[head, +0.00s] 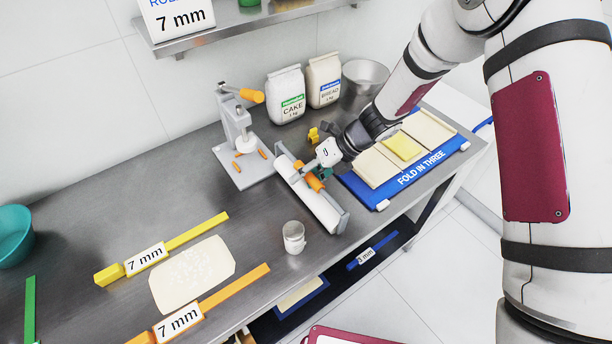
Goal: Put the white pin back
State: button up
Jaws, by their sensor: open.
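The white pin (318,208) is a long white cylinder. It lies lengthwise in a grey stand (342,221) with end plates, near the middle of the steel table. My gripper (308,172) is open and comes from the upper right, at the stand. Its fingers are over the far half of the pin, beside an orange part (314,183). The gripper hides some of the pin and stand, and I cannot tell whether the fingers touch the pin.
A grey press (236,130) with an orange handle stands left of the stand. The blue folding board (378,195) lies close on the right. A white cup (294,238) stands in front. Flour bags (286,95) and a metal bowl (364,78) stand behind. Dough (192,275) lies between strips at left.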

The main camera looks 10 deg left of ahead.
jog(key=shift+r, duration=0.5)
jog(key=b+v, duration=0.2)
jog(key=v, duration=1)
jog(key=s+d+r+n+t+h, duration=0.1)
jog(key=s+d+r+n+h, duration=0.1)
jog(key=s+d+r+n, duration=0.4)
jog(key=s+d+r+n+t+h, duration=0.15)
jog(key=d+r+n, duration=0.25)
jog(key=r+n, duration=0.4)
jog(key=s+d+r+n+t+h, duration=0.2)
jog(key=s+d+r+n, duration=0.1)
jog(key=s+d+n, duration=0.3)
jog(key=s+d+r+n+t+h, duration=0.2)
jog(key=s+d+r+n, duration=0.2)
jog(key=s+d+n, duration=0.3)
jog(key=shift+s+r+n+t, duration=0.35)
jog(key=shift+s+n, duration=0.05)
jog(key=shift+s, duration=0.1)
